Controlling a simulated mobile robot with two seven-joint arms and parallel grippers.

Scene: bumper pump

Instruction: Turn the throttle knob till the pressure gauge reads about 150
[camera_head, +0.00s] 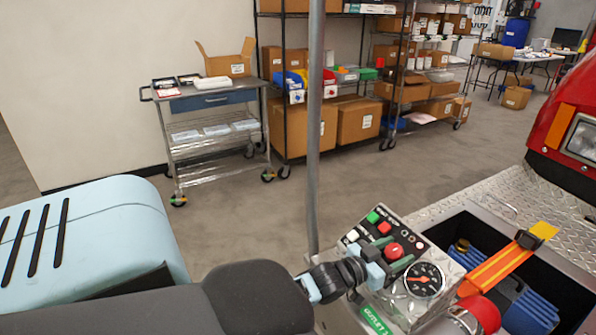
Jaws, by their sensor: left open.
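The control panel (352,222) is a slanted metal box at the lower right with green, white and red buttons. A round red knob (394,250) stands on it; I cannot read whether its label says throttle. The pressure gauge (423,279) has a round black face with white marks, just below and right of the knob; its reading is too small to tell. My left gripper (378,264) is open at the panel's left side, its fingers just left of the red knob and the gauge. I see nothing held in it. Whether it touches the panel is unclear. My right gripper is out of view.
A red round part (480,314) sits below the gauge. A metal cart (212,140) and shelves with boxes stand behind. The floor between is clear.

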